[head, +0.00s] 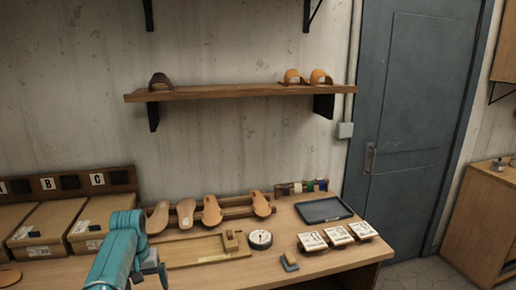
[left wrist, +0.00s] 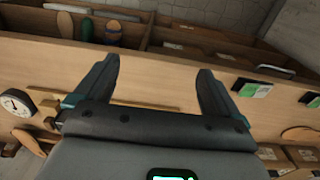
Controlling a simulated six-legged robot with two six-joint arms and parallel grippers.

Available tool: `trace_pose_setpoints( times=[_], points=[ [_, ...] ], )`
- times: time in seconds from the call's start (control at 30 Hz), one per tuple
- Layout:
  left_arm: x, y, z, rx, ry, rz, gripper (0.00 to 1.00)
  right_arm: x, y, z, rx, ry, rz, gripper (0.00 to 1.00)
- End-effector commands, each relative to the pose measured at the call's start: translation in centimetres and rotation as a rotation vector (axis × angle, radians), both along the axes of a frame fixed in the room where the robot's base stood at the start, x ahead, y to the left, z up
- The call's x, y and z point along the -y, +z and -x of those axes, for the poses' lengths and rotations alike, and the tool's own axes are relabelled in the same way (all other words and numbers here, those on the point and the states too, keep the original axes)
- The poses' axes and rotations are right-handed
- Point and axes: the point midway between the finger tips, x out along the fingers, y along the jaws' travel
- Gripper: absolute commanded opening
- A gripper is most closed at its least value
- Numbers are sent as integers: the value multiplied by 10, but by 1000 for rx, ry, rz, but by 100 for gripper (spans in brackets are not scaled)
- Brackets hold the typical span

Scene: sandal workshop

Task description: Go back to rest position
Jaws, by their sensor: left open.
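My left arm is teal and comes in at the bottom left of the head view, above the workbench (head: 275,268). In the head view my left gripper (head: 161,270) is small and partly cut off by the bottom edge. In the left wrist view my left gripper (left wrist: 155,70) has its two dark fingers wide apart. Nothing is between them. A wooden surface shows behind the fingers. My right gripper is not in view.
Several sandal soles (head: 211,211) rest on a rack. A wooden jig (head: 205,250), a round dial (head: 260,239), a dark tray (head: 323,210) and white cards (head: 338,235) are on the bench. Cardboard boxes (head: 40,222) stand at left. A wall shelf (head: 240,92) holds sandals.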

Motion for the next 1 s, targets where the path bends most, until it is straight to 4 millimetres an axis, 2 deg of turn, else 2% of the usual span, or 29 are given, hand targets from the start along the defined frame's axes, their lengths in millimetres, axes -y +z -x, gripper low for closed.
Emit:
trace_pose_setpoints(
  times=[0.27,0.37,0.47,0.6,0.77,0.9,1.0],
  points=[
    [20,-55,-7,17,-63,36,97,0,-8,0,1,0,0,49],
    [33,-85,-4,23,-91,58,97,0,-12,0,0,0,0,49],
    [51,-123,6,28,-122,93,97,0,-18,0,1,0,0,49],
    [81,-178,32,39,-155,150,97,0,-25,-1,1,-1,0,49],
    [115,-231,77,48,-169,214,97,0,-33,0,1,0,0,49],
    [141,-268,128,52,-163,262,97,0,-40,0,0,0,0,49],
    [157,-287,169,54,-150,290,97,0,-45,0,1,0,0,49]
  ],
)
